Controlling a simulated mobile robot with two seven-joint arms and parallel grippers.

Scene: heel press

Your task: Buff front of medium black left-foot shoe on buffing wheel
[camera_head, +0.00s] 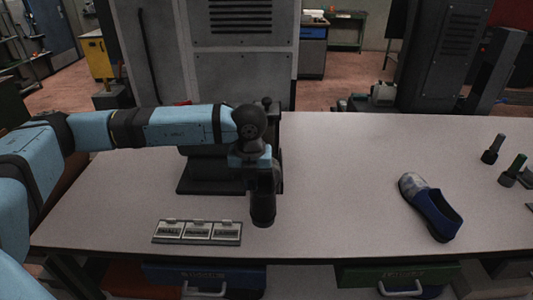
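One shoe (430,207) lies on the table at the right. It is blue with a grey patterned toe and a dark opening, not black all over, and its toe points to the back left. My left arm reaches in from the left, and its dark gripper (263,208) hangs down over the table's middle, well left of the shoe. Its fingers blend together, so I cannot tell whether they are open. A black machine (207,187) on a flat base stands behind my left arm and is partly hidden. I cannot make out a buffing wheel. My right gripper is not in view.
A plate with three labelled buttons or tiles (197,231) lies near the table's front edge. Dark upright tools (492,149) stand at the right, one with a green top (514,170). The table (335,185) is clear between my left gripper and the shoe.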

